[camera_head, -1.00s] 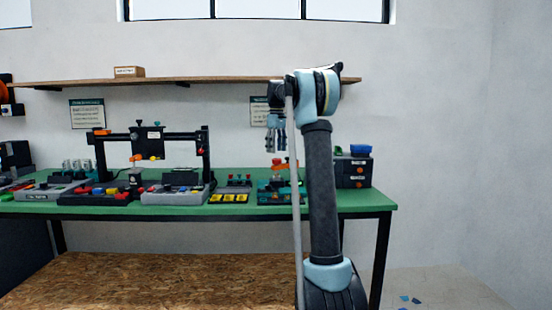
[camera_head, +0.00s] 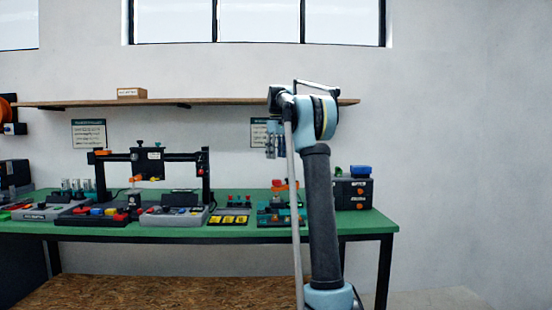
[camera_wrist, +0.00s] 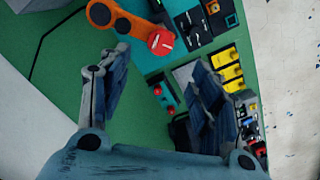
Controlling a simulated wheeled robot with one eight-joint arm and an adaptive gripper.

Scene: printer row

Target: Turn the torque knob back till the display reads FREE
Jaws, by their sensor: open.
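A round red knob (camera_wrist: 160,42) with a white mark sits at the end of an orange arm-like part (camera_wrist: 118,18) in the wrist view. I cannot tell for sure that it is the torque knob, and no readable display shows. The orange part also shows small on the bench in the head view (camera_head: 286,186). My gripper (camera_wrist: 163,68) is open and empty, its fingers spread on either side of the view below the red knob, apart from it. In the head view my gripper (camera_head: 271,146) hangs above the right part of the bench.
The green bench (camera_head: 365,222) carries several devices. A block with yellow switches (camera_wrist: 230,68) and dark panels (camera_wrist: 192,30) lie close to the knob. Dark drawers (camera_head: 352,194) stand at the right end. A black frame (camera_head: 180,157) stands left. A shelf (camera_head: 220,102) runs behind.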

